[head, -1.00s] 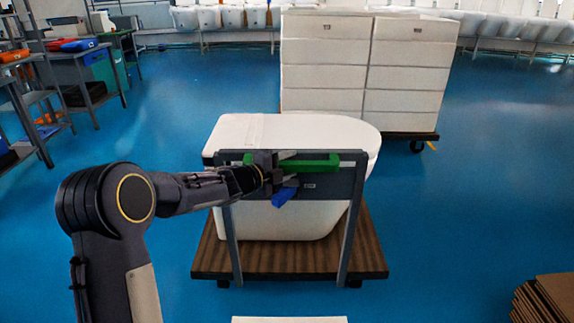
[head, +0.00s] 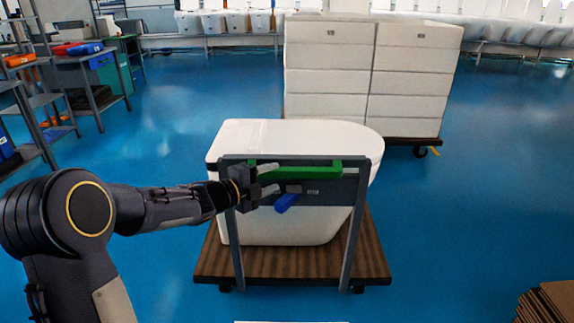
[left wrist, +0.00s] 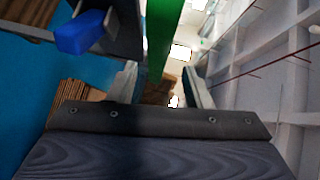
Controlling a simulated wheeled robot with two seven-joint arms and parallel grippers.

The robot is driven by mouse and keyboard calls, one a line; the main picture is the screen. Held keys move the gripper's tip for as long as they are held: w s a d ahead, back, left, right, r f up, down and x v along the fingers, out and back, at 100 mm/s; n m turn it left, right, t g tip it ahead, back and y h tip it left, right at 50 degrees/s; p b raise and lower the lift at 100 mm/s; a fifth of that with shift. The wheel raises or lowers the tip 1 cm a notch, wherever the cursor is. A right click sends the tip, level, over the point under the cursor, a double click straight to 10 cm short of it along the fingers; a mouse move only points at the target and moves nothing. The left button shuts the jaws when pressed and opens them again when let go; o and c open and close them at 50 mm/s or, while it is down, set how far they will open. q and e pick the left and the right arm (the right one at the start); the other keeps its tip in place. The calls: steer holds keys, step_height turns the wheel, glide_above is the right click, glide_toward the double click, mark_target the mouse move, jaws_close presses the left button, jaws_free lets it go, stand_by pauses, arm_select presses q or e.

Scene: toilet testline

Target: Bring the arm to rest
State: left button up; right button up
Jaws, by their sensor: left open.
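My left arm comes in from the left of the head view. Its gripper (head: 272,180) is open, at the left part of a grey frame (head: 335,188) in front of a white toilet (head: 290,135). A green bar (head: 318,170) runs along the frame, just right of the fingertips. A blue handle (head: 287,202) sits below it, apart from the fingers. In the left wrist view the two fingers (left wrist: 160,85) stand apart, with the green bar (left wrist: 162,35) passing between or beyond them; I cannot tell which. The blue handle (left wrist: 82,32) is at the upper left.
The toilet stands on a brown wooden pallet cart (head: 290,265). White stacked boxes (head: 365,75) on a cart stand behind. Grey shelves (head: 75,80) are at the left. Brown cardboard (head: 548,303) lies at the lower right. Open blue floor (head: 480,210) lies to the right.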

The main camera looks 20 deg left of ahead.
arm_select(q)
steer(key=s+a+r+n+g+y, duration=0.1)
steer(key=s+a+n+y, duration=0.3)
steer(key=s+n, duration=0.3)
steer(key=s+a+r+n+y, duration=0.2)
steer(key=s+a+n+y, duration=0.2)
steer(key=s+n, duration=0.35)
steer(key=s+d+f+n+g+h, duration=0.1)
steer(key=s+d+f+n+g, duration=0.25)
steer(key=s, duration=0.45)
steer(key=s+d+f+n+g+h, duration=0.2)
steer(key=s+d+f+n, duration=0.15)
steer(key=s, duration=0.45)
steer(key=s+d+f+n+g+h, duration=0.1)
steer(key=s+d+f+n+g, duration=0.1)
steer(key=s+d, duration=0.4)
step_height(320, 180, up, 20)
steer(key=s+a+p, duration=0.1)
steer(key=p, duration=1.9)
steer(key=shift+s+a+r+p, duration=0.15)
steer(key=shift+s+r+p, duration=0.1)
steer(key=shift+p, duration=0.15)
steer(key=shift+c, duration=0.2)
